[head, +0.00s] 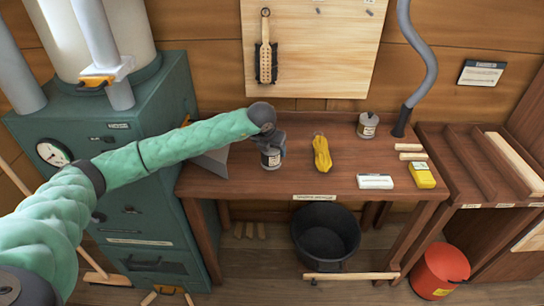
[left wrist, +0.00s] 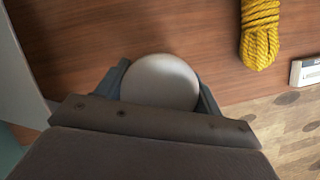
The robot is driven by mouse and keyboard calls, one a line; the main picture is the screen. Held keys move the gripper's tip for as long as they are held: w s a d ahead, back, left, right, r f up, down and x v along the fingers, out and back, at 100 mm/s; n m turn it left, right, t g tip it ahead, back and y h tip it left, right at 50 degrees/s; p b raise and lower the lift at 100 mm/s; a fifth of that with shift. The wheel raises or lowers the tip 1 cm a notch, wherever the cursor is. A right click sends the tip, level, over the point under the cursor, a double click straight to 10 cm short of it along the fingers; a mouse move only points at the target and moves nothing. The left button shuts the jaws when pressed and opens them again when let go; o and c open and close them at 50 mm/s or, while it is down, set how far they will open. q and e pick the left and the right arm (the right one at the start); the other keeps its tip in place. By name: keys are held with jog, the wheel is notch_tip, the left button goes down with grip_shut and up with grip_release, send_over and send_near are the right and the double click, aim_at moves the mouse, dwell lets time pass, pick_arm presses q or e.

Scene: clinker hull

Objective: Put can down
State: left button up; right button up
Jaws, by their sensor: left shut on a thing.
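A dark can with a pale label (head: 271,159) is at the left part of the wooden workbench (head: 300,185). My left gripper (head: 270,148) is shut on the can from above. In the left wrist view the can's round pale top (left wrist: 160,82) sits between the two dark fingers. Whether the can's base touches the bench is hard to tell. A second similar can (head: 367,125) stands at the back right of the bench. My right gripper is not in view.
A yellow rope bundle (head: 322,153) lies right of the held can. A white block (head: 375,181) and a yellow box (head: 421,175) lie farther right. A grey metal sheet (head: 212,161) is close on the left. The bench between rope and back can is clear.

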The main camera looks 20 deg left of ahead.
pick_arm(q)
notch_tip(320, 180, down, 4)
jog(key=shift+r, duration=0.2)
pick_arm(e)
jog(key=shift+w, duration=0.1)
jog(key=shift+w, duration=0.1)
pick_arm(q)
jog(key=shift+f, duration=0.15)
jog(key=o, duration=1.3)
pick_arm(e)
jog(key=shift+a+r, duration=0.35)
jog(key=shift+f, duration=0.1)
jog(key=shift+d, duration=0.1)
